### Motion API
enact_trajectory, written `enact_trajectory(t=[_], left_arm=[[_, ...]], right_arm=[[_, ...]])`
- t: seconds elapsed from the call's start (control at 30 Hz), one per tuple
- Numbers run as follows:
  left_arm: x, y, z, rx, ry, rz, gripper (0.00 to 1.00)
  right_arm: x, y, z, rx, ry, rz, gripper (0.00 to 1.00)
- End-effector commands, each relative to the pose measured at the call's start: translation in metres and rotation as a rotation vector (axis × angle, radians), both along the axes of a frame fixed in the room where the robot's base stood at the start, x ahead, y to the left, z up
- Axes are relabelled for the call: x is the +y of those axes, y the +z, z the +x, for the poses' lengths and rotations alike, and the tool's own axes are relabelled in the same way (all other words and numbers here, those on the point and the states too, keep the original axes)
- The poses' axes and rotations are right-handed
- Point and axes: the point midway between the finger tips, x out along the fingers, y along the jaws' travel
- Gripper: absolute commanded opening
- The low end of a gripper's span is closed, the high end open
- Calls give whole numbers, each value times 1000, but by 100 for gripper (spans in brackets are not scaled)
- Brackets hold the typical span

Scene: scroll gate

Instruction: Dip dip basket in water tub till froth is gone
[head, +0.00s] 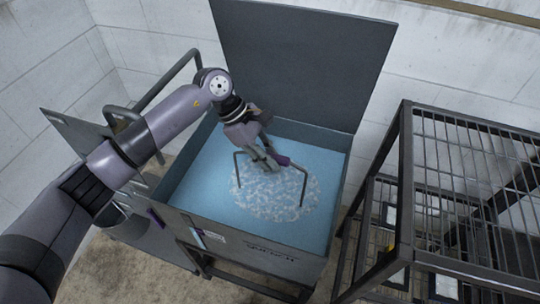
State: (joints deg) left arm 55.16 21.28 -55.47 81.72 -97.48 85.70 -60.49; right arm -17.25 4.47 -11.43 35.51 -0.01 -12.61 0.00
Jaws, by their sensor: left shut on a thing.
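The water tub (250,249) is a dark grey open box full of pale blue water (193,185), with a tall dark panel behind it. White froth (288,207) floats in a round patch near the middle of the water. The dip basket's dark handle (304,186) stands above the froth; the rest of the basket is hidden under the froth and water. My left gripper (268,165) reaches down over the tub and is shut on the handle's top bar. My right gripper is not in view.
A dark metal rack (405,185) with wire shelves stands close to the tub's right. A grey vessel with an open lid (80,135) and a bent rail stand at the left, partly behind my arm. Light block walls enclose the back.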

Motion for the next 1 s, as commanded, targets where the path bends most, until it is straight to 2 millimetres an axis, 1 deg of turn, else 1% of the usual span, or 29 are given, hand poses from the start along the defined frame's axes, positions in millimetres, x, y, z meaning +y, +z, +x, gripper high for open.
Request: enact_trajectory(t=[0.03,0.1,0.3,0.5,0.7,1.0], left_arm=[[-1,-8,1,-3,0,-4,0],[-1,-16,1,-3,0,-4,0],[-1,-36,1,-3,0,-4,0],[-1,-51,1,-3,0,-4,0],[-1,-57,1,-5,0,-5,0],[-1,-57,1,-4,0,-4,0]], right_arm=[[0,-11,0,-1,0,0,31],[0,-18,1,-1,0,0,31],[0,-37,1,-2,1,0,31],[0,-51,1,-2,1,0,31],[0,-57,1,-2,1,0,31],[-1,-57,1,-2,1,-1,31]])
